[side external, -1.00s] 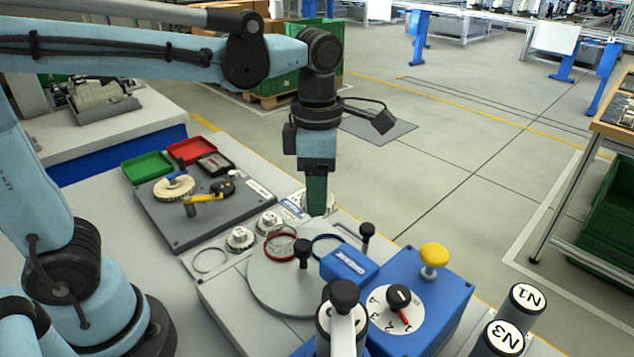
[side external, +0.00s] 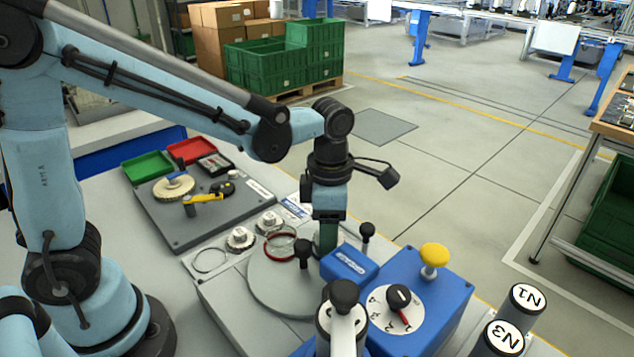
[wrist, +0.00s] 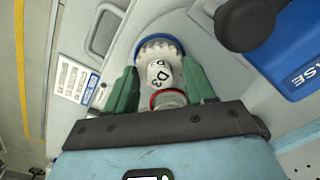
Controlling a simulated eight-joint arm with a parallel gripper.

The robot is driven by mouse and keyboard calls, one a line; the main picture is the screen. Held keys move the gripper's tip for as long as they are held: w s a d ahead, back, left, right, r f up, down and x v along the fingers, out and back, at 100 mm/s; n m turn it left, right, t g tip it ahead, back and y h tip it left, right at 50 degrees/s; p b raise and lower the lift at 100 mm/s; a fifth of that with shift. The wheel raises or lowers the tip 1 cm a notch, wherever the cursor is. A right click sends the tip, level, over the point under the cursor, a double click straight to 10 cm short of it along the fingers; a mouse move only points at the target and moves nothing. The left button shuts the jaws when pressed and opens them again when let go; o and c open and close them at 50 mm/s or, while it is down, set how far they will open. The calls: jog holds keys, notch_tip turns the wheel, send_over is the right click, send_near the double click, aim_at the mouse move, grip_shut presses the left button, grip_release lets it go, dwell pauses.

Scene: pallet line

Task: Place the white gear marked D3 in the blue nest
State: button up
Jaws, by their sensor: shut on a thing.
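The white gear marked D3 (wrist: 158,72) is between the green fingers of my gripper (wrist: 160,88) in the wrist view, and my gripper is shut on it. The blue nest (wrist: 139,40) shows as a ring around the far side of the gear's teeth, so the gear is lined up over or in it. I cannot tell whether the gear is seated or just above. In the side view my gripper (side external: 325,240) points straight down at the grey disc (side external: 270,285) and hides the gear and blue nest.
A red ring (side external: 282,246) lies to the left on the disc. A black knob (side external: 304,249) and a blue block (side external: 349,264) stand close to my gripper. Two white parts (side external: 240,238) (side external: 269,222) stand further left. The blue box (side external: 440,300) is at the right.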

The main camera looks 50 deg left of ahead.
jog(key=shift+f, duration=0.6)
jog(key=shift+f, duration=0.25)
jog(key=o, duration=1)
jog(key=shift+f, duration=0.1)
notch_tip(320, 180, up, 12)
jog(key=shift+r, duration=0.1)
jog(key=s+a+f+m+t, duration=0.1)
jog(key=s+a+m+t, duration=0.1)
jog(key=m, duration=0.7)
jog(key=s+a+f+m+t, duration=0.2)
jog(key=a+m, duration=0.2)
jog(key=m, duration=0.5)
jog(key=s+a+f+m+t, duration=0.1)
jog(key=s+a+m+t, duration=0.1)
jog(key=m, duration=0.7)
jog(key=shift+a+f+t, duration=0.4)
jog(key=shift+a+t, duration=0.05)
jog(key=shift+t, duration=0.15)
